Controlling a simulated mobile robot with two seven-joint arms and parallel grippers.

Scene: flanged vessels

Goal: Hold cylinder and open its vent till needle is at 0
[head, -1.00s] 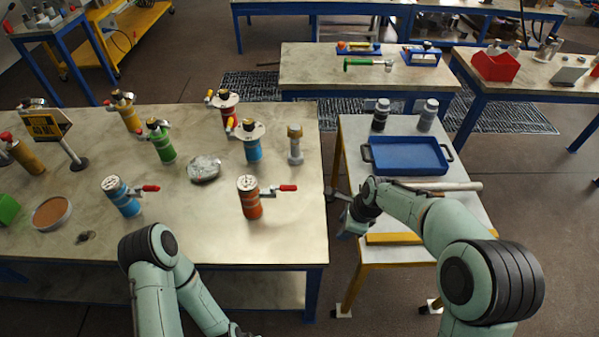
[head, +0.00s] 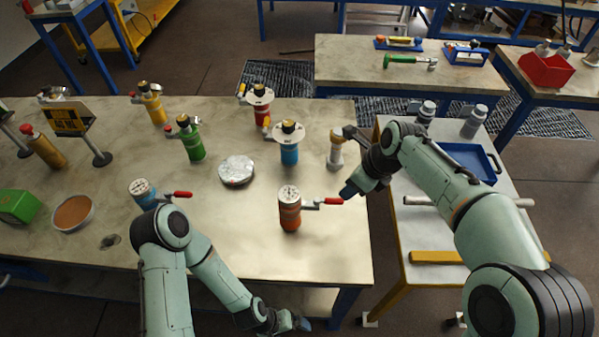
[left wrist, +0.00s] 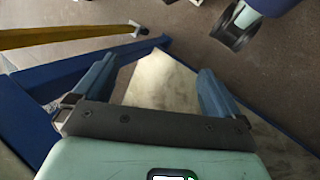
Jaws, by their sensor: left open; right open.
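An orange cylinder (head: 289,212) stands upright near the table's right front, with a white dial (head: 289,194) on top and a red-handled vent lever (head: 328,201) pointing right. The needle is too small to read. A blue cylinder (head: 142,193) with a similar dial and red lever (head: 180,194) stands at left, partly hidden by my left arm. My right gripper (head: 346,162) is open at the table's right edge, beyond the orange cylinder's lever and beside a pale flanged post. My left gripper (head: 287,322) is low before the table's front edge; the left wrist view shows its open, empty fingers (left wrist: 157,78).
The pale flanged post (head: 336,153) is close to my right fingers; contact is unclear. Behind stand green (head: 192,143), yellow (head: 154,105), red (head: 262,112) and blue flanged (head: 289,152) vessels. The front right tabletop is clear.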

